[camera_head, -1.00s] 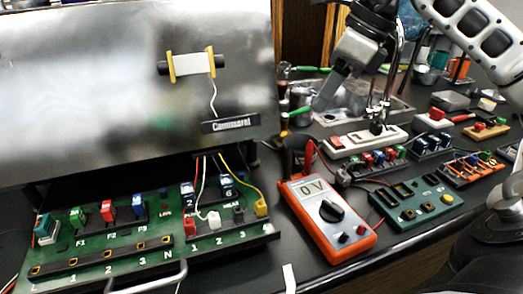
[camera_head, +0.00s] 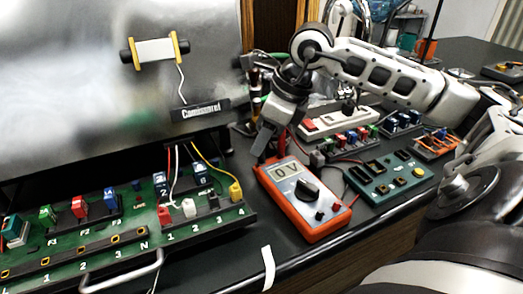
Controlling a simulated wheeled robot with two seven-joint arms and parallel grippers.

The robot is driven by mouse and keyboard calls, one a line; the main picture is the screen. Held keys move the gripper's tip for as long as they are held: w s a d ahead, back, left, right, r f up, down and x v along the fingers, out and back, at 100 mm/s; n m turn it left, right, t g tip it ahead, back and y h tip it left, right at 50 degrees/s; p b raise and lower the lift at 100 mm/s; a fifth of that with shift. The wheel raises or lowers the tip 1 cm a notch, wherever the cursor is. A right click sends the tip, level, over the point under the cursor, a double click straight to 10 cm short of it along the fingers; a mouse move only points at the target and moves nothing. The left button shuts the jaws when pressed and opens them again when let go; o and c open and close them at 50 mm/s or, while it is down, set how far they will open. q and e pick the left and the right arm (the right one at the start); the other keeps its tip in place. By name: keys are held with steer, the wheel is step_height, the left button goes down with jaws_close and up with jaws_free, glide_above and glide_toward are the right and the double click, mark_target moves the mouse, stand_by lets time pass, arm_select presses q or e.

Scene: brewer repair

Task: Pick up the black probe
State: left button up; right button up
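The orange multimeter (camera_head: 303,199) lies on the black bench, its display reading "0 V". My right gripper (camera_head: 262,142) points down at the multimeter's upper left end, where the probes stand. A red probe or lead (camera_head: 281,143) shows just beside its fingers. The black probe is mostly hidden behind the gripper, so I cannot tell whether the fingers touch it. The finger gap is not clear from this angle. My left gripper is not in view.
A green terminal board (camera_head: 120,225) with colored switches lies to the left, below a metal panel (camera_head: 80,90). A teal box (camera_head: 385,178), a white power strip (camera_head: 340,120) and small colored blocks (camera_head: 435,145) crowd the right. A white strip (camera_head: 268,267) hangs at the front edge.

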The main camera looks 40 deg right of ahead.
steer(key=shift+w+a+f, duration=0.15)
steer(key=shift+w+f, duration=0.1)
steer(key=shift+f, duration=0.4)
steer(key=c, duration=0.8)
jaws_close()
steer(key=shift+r, duration=0.2)
